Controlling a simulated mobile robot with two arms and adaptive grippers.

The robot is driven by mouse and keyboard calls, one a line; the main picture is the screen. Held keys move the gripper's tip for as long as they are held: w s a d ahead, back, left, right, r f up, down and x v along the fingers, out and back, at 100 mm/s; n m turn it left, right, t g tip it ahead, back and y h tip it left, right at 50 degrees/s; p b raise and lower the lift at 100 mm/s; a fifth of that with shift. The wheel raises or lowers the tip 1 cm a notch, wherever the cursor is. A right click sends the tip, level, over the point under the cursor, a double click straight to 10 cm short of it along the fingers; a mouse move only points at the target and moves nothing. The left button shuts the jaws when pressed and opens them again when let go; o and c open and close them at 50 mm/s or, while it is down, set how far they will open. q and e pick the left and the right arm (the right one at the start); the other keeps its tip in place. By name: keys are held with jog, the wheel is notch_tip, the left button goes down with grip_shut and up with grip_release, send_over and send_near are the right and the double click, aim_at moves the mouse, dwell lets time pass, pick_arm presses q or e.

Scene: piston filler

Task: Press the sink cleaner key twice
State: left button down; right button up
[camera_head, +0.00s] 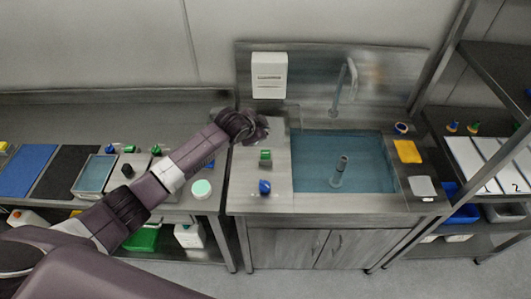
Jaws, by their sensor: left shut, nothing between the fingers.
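The steel sink unit (310,207) stands right of centre, with a blue-tinted basin (375,178). A white box (269,75) with a dark label strip is on its splashback; I cannot tell which part is the sink cleaner key. A green-topped item (265,157) and a blue-topped item (264,187) stand on the counter left of the basin. My left gripper (262,132) is shut and empty above the counter's back left, below the white box in the picture and behind the green-topped item. Whether it touches anything is unclear. My right gripper is out of view.
A tap (341,88) rises behind the basin, and a grey upright (341,168) stands in it. A yellow sponge-like pad (407,151) lies on the right rim. A steel table (205,205) with trays is at left; shelving (490,80) is at right.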

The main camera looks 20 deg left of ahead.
aim_at(267, 151)
pick_arm(q)
notch_tip(267, 151, down, 8)
jog(key=b, duration=0.7)
jog(key=shift+b, duration=0.35)
jog(key=shift+f, duration=0.4)
dwell(0.8)
jog(key=shift+f, duration=0.4)
jog(key=shift+s+f+b, duration=0.1)
jog(key=shift+f+b, duration=0.55)
jog(key=shift+f, duration=0.3)
dwell(0.7)
jog(key=shift+r, duration=0.15)
jog(key=shift+r+p, duration=1.15)
jog(key=shift+p, duration=0.1)
